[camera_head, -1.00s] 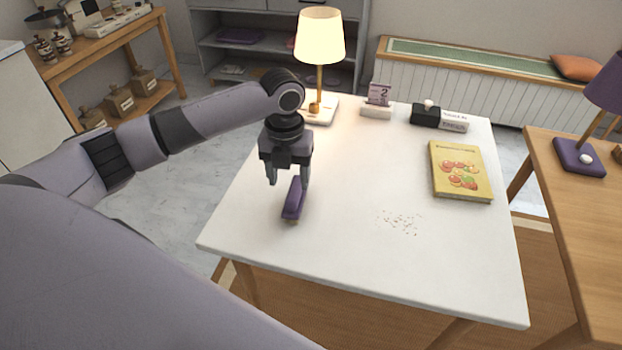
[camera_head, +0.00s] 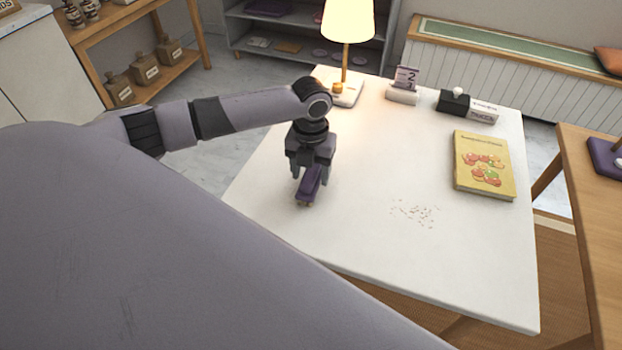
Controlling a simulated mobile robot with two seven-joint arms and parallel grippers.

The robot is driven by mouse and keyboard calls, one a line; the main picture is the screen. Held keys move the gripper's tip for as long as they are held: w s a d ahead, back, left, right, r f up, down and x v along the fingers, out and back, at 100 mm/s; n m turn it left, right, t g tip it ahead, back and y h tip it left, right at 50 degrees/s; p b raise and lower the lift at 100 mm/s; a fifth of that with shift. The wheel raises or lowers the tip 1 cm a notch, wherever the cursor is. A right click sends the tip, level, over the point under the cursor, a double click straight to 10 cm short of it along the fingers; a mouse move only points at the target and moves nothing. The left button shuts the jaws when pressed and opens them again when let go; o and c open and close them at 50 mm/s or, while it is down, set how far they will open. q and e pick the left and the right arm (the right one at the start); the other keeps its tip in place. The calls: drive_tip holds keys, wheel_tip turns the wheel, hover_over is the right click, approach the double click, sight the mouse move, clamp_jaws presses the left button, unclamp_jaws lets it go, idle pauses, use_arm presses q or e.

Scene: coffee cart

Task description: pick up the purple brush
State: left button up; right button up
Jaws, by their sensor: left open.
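The purple brush (camera_head: 309,187) lies on the white table (camera_head: 385,245), toward its left side. My left gripper (camera_head: 310,181) points down right over the brush. Its fingers are open, one to each side of the brush, and part of the brush is hidden under the gripper body. I cannot tell whether the fingers touch it. My right gripper is not in view.
Crumbs (camera_head: 415,213) lie on the table right of the brush. A wooden table (camera_head: 590,215) is at the right.

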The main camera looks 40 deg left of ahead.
use_arm(q)
drive_tip(key=shift+c, duration=0.3)
drive_tip(key=c, duration=0.8)
wheel_tip(320, 180, up, 20)
drive_tip(key=shift+r+p, duration=0.1)
drive_tip(key=shift+p, duration=0.25)
drive_tip(key=shift+o, duration=1)
drive_tip(key=shift+d, duration=0.1)
drive_tip(key=shift+c, duration=0.4)
